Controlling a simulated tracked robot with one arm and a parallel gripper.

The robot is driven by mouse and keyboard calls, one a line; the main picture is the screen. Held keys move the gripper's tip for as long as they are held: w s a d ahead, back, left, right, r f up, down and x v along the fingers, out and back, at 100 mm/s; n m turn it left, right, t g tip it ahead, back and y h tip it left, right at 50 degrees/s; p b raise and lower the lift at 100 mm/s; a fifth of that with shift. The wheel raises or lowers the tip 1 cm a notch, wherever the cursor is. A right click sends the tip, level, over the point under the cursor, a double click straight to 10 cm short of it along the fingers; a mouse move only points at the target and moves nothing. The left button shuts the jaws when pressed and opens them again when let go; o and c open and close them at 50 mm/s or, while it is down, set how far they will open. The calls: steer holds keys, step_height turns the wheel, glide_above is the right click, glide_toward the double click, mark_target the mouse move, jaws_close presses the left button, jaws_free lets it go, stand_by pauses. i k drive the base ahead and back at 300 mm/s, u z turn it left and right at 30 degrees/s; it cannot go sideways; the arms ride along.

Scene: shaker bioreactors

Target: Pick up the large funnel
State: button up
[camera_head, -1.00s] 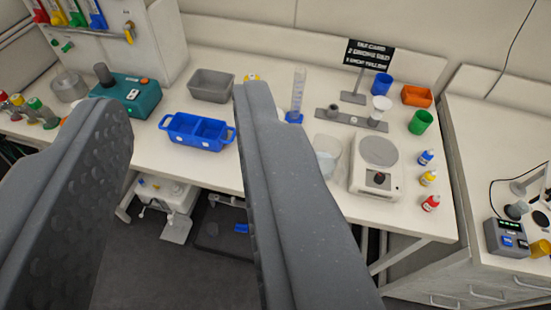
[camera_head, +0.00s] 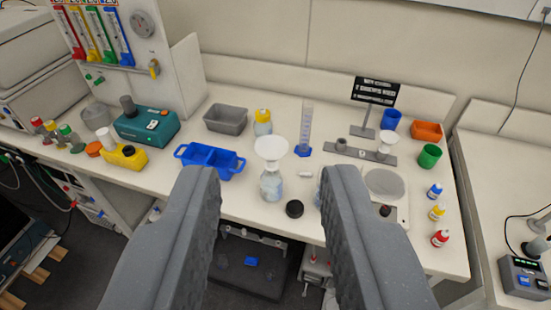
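The large white funnel (camera_head: 271,148) sits upright in the neck of a clear bottle (camera_head: 271,185) on the bench. A smaller white funnel (camera_head: 387,140) sits at the grey stand farther right. My gripper (camera_head: 268,178) is open and empty. Its two grey fingers stand on either side of the bottle and funnel in the picture, and appear nearer to the camera than them. The right finger hides part of the scale and something clear beside it.
A blue two-part tray (camera_head: 211,172) is left of the bottle, and a black cap (camera_head: 294,208) lies to its right. A yellow-capped bottle (camera_head: 263,123) and a measuring cylinder (camera_head: 305,130) stand behind. A white scale (camera_head: 385,190) is on the right.

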mark_target(271, 148)
steer(key=u, duration=0.05)
steer(key=i, duration=1)
steer(key=z, duration=0.05)
